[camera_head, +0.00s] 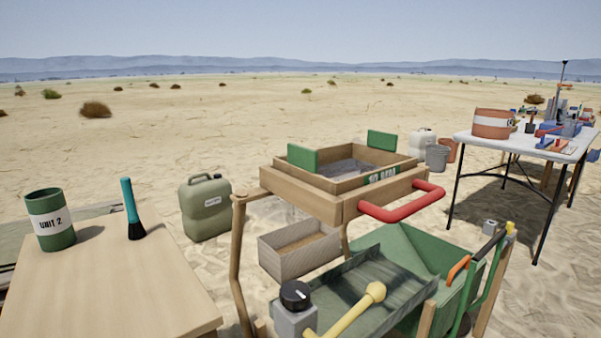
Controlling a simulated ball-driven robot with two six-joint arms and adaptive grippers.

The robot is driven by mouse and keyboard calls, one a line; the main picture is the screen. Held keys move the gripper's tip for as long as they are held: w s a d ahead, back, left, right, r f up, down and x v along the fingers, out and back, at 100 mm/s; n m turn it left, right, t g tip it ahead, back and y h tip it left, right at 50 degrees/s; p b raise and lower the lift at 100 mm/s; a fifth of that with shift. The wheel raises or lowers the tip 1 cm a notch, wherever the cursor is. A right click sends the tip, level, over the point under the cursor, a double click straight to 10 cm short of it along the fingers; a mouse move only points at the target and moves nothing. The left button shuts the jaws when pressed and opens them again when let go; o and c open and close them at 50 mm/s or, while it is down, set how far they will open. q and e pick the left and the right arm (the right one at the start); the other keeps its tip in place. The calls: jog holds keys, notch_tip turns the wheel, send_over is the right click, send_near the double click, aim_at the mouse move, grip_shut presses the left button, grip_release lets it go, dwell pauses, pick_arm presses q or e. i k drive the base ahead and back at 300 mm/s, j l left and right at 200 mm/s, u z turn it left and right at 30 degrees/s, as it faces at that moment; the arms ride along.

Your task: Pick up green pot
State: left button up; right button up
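The green pot (51,237) stands upright on the light wooden table at the left. It is a cylinder with a dark open top and a white band marked "UNIT 2". Nothing touches it from the sides that I can see; its inside is dark. Neither my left gripper nor my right gripper shows in the head view.
A brush (132,210) with a teal handle stands on the table (110,290), right of the pot. Beyond are a green jerrycan (204,207) and a wooden sieve frame (310,200) with a red handle (403,205). A white table (462,136) stands far right.

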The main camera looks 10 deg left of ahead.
aim_at(48, 210)
jog(key=u, duration=1.55)
jog(key=i+j+z, duration=0.1)
jog(key=z, duration=0.25)
jog(key=j+z, duration=0.25)
jog(key=z, duration=0.15)
jog(key=j+z, duration=0.2)
jog(key=z, duration=0.15)
jog(key=i, duration=0.05)
